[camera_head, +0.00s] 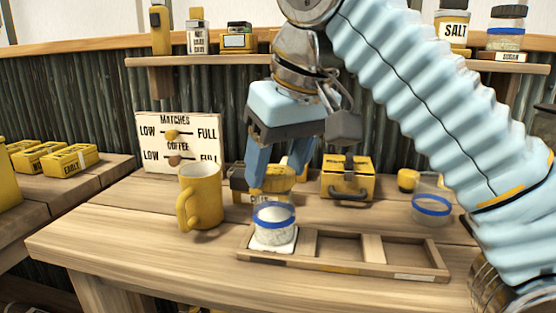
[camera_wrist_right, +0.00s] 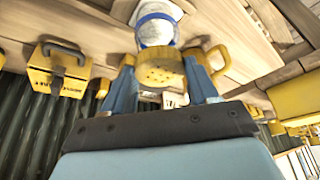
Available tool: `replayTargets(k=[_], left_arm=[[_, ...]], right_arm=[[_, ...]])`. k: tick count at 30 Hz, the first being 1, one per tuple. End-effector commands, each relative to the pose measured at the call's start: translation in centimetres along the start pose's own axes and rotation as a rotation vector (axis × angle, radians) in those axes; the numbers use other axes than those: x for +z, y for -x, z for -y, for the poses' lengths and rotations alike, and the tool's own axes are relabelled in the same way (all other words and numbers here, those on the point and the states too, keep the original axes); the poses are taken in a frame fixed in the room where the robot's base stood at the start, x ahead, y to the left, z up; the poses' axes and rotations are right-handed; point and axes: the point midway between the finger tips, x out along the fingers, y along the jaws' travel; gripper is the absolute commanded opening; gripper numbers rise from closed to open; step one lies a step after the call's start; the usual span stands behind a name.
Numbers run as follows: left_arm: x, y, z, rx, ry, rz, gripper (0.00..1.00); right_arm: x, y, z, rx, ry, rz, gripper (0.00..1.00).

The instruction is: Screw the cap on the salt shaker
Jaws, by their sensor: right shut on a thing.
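The salt shaker, a clear jar of white contents with a blue band (camera_head: 274,226), stands upright in the left compartment of the wooden tray (camera_head: 345,268). It also shows in the right wrist view (camera_wrist_right: 156,28). My right gripper (camera_head: 277,182) points down directly above the jar. In the right wrist view its blue fingers (camera_wrist_right: 165,82) are shut on the yellow perforated cap (camera_wrist_right: 161,76). My left gripper is not in view.
A yellow mug (camera_head: 202,198) stands close left of the tray. Yellow boxes (camera_head: 348,180) sit behind it. Another blue-banded jar (camera_head: 432,206) stands at right, near a yellow cap (camera_head: 408,180). The tray's middle (camera_head: 338,246) and right compartments are empty. The front tabletop is clear.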

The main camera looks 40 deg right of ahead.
Motion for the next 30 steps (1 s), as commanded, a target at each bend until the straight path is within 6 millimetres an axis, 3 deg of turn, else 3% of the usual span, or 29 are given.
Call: replayTargets(k=[30], left_arm=[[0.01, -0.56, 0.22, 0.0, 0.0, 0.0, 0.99]], right_arm=[[0.41, -0.95, 0.0, 0.0, 0.0, -0.001, 0.3]])
